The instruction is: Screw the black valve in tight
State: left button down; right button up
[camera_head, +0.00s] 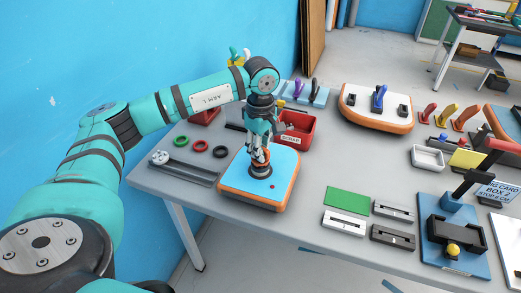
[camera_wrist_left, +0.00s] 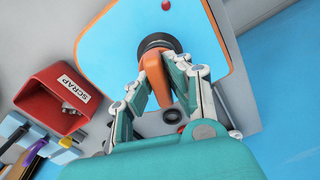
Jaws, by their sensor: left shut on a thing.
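A board with a blue top and orange sides (camera_head: 235,178) lies on the grey table. On it sits the black valve (camera_head: 259,172), a dark round piece, also in the left wrist view (camera_wrist_left: 158,42). An orange grip piece (camera_wrist_left: 155,75) stands on the black valve. My left gripper (camera_head: 259,152) points down over the board and is shut on the orange piece; its fingers (camera_wrist_left: 158,88) lie on both sides of it in the left wrist view. The valve's seat is hidden under it. My right gripper is not in view.
A red SCRAP bin (camera_head: 305,128) stands right behind the board. Black, red and green rings (camera_head: 201,145) lie to its left, beside a grey tray (camera_head: 183,172). A green plate (camera_head: 347,203) and small grey blocks lie to the right. Another orange-sided board (camera_head: 376,122) is farther back.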

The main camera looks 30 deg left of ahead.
pick_arm(q)
jog(key=shift+f+m+b, duration=0.1)
jog(key=shift+m+b, duration=0.35)
jog(key=shift+m, duration=1.35)
jog(key=shift+m+b, duration=0.6)
jog(key=shift+m, duration=1.1)
